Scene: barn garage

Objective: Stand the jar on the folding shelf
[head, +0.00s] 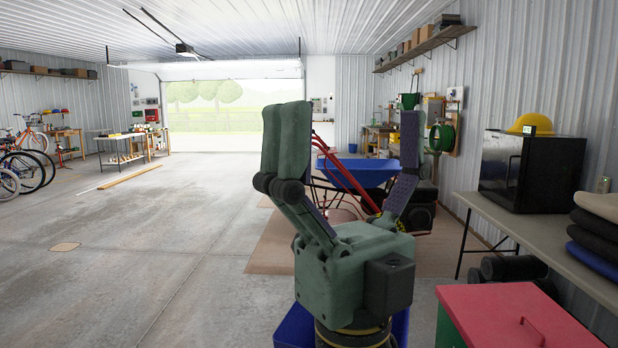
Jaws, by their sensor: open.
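My gripper (350,112) fills the middle of the head view, pointing up. Its two dark green fingers with ribbed pads stand wide apart, and nothing is between them. I cannot make out a jar in this view. No folding shelf can be told for certain either; a long wall shelf (424,47) with boxes hangs high at the right, well beyond my gripper. My gripper hides part of the floor and wheelbarrow behind it.
A blue wheelbarrow (368,171) stands behind my gripper. At right, a table (480,215) bears a black cabinet (532,172), yellow hard hat (531,123) and folded cloths (597,240). A red-lidded chest (490,316) is near right. The left floor is mostly clear; bicycles (25,165) stand beyond.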

